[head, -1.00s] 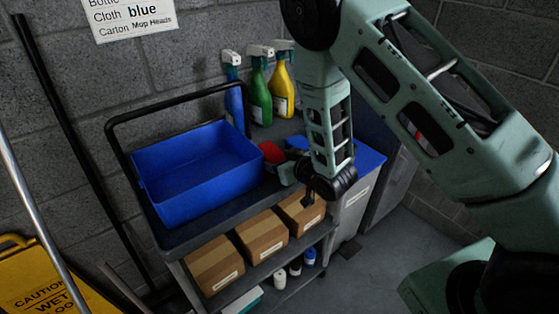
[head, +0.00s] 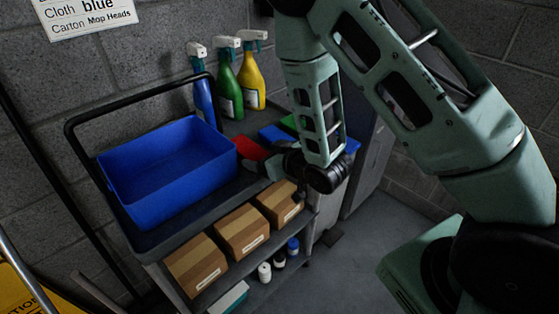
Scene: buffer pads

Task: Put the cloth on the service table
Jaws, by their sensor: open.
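On the top shelf of the trolley, right of the blue tub, lie a red cloth-like piece (head: 250,150), a blue one (head: 273,134) and a green one (head: 290,122). They look like folded cloths, partly hidden by my arm. My gripper (head: 268,166) is open at the shelf's right end, just in front of the red and blue pieces. I cannot tell whether it touches either one. A wall sign (head: 85,12) reads "Cloth blue". No surface in view is clearly marked as the service table.
The blue tub (head: 165,206) looks empty. Three spray bottles (head: 228,85) stand behind it. Several cartons (head: 242,236) and small bottles (head: 264,272) fill the lower shelves. A grey unit with a blue top (head: 350,146) stands to the right. The floor (head: 375,235) right of the trolley is clear.

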